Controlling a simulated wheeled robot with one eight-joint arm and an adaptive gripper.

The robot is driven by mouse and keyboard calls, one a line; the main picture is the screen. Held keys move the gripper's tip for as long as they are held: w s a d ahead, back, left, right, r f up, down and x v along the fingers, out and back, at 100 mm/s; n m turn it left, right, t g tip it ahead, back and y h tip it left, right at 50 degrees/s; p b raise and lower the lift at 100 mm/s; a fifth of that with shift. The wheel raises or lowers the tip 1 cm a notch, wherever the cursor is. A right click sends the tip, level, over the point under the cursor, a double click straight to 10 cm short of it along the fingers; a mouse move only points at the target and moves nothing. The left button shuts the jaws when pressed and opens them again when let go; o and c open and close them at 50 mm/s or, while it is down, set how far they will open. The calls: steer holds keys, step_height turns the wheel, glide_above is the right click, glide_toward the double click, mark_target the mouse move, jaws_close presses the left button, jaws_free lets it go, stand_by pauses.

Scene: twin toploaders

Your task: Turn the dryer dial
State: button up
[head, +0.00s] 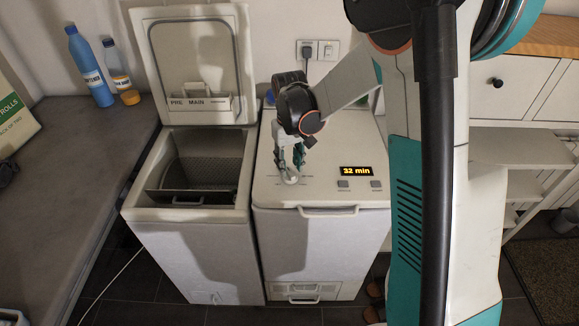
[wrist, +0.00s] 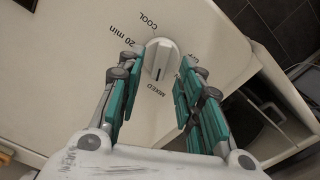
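The dial (head: 291,178) is a round white knob on the flat top of the right-hand machine, the closed dryer (head: 330,210). In the wrist view the dial (wrist: 160,58) has a raised grip bar with a dark mark toward the MIXED label. COOL and 20 min are printed around it, and another label is partly hidden by a finger. My gripper (head: 290,163) is above the dial, pointing down. In the wrist view my gripper (wrist: 157,76) is open, its teal fingers on either side of the dial with gaps visible. Contact is not clear.
A display (head: 356,171) reads 32 min, with two grey buttons (head: 360,184) below it. The left machine (head: 196,240) stands with its lid (head: 195,62) raised, close left of the dryer. Blue bottles (head: 88,65) stand on the counter (head: 70,170) at left.

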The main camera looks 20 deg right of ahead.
mark_target(290, 171)
step_height(290, 171, up, 10)
stand_by(0.4)
steer(key=s+r+t, duration=0.3)
steer(key=s+r, duration=0.5)
steer(key=s, duration=0.3)
steer(key=s+f+m+t, duration=0.1)
steer(key=s+t, duration=0.3)
steer(key=s, duration=0.8)
steer(key=shift+s, duration=0.3)
steer(key=shift+d, duration=0.15)
